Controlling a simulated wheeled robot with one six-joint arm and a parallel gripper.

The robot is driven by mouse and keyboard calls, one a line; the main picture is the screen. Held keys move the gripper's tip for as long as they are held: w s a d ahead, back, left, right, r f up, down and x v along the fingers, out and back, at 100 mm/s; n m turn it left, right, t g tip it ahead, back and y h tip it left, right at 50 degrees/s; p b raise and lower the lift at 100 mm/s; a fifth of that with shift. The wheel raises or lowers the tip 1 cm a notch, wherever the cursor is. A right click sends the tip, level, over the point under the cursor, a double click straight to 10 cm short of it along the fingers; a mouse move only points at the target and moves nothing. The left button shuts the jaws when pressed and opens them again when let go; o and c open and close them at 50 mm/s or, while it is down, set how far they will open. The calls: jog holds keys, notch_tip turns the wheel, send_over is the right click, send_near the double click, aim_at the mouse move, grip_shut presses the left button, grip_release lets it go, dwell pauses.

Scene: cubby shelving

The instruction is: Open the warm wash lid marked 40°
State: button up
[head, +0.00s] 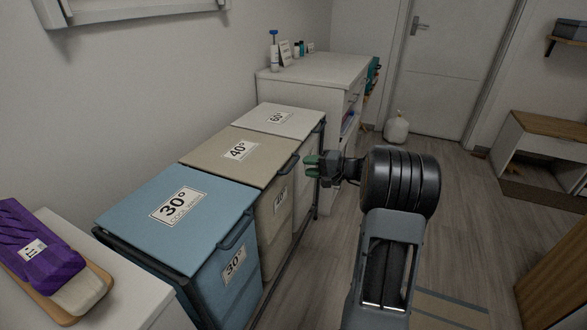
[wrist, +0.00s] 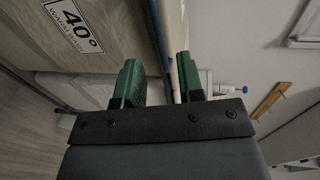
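The beige 40° lid (head: 237,152) lies shut on the middle bin, with a white 40° label on top. A dark handle bar (head: 285,170) runs along its front edge. The beige bin front (head: 278,205) carries another 40° label, which also shows in the wrist view (wrist: 75,28). My gripper (head: 311,165) is just in front of the handle edge, turned sideways. In the wrist view its green fingers (wrist: 158,78) are apart, with the lid's front edge (wrist: 168,45) lined up with the gap between them. I cannot tell whether they touch it.
The blue 30° bin (head: 180,215) stands nearer and the white 60° bin (head: 280,119) farther, both lids shut. A white cabinet (head: 318,70) with bottles stands behind. A purple package (head: 38,243) lies at the near left.

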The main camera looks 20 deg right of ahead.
aim_at(293, 164)
jog(key=b+x, duration=0.1)
jog(key=x, duration=0.5)
jog(key=shift+w+a, duration=0.1)
jog(key=shift+a, duration=0.1)
jog(key=shift+c, duration=0.5)
grip_shut()
